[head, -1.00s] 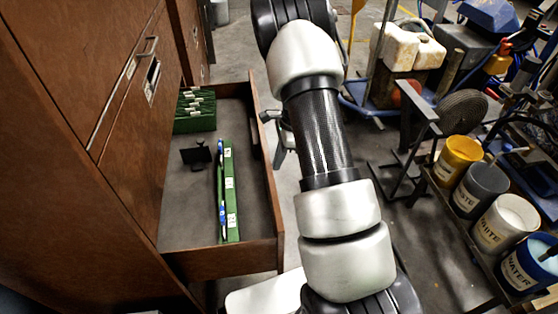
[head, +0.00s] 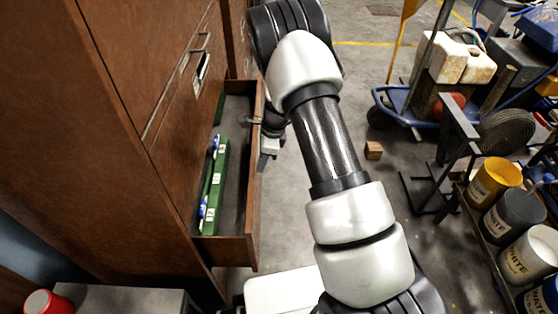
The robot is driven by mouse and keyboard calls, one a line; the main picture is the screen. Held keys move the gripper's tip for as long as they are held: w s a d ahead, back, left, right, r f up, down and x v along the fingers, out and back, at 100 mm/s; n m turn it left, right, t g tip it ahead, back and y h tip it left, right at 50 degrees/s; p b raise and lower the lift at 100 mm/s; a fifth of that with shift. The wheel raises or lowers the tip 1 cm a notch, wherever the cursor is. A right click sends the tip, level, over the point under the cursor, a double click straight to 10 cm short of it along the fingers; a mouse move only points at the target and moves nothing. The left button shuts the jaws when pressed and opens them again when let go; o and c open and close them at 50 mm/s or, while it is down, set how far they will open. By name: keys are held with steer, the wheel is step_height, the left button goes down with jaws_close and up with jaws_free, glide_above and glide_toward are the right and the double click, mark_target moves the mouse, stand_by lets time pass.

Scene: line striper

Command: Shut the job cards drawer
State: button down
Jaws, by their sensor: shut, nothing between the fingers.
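The job cards drawer (head: 254,200) is brown and stands partly open from the tall wooden cabinet (head: 120,130), with its front panel to the right. Inside lies a long green card file (head: 217,185) with white labels and a blue-and-white strip beside it. My gripper (head: 268,148) is at the outer side of the drawer front, near its metal handle (head: 249,120). It is shut with nothing in it, and partly hidden by my arm. I cannot tell whether it touches the panel.
Paint buckets (head: 494,182) stand on a rack at the right. A blue cart with white canisters (head: 462,62) is behind them. A small wooden block (head: 373,150) lies on the floor. A red cup (head: 48,303) is at lower left.

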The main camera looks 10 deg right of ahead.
steer(key=w+a+p, duration=0.2)
steer(key=a, duration=1)
steer(key=shift+w+a, duration=0.3)
steer(key=shift+a, duration=0.1)
steer(key=shift+d, duration=0.15)
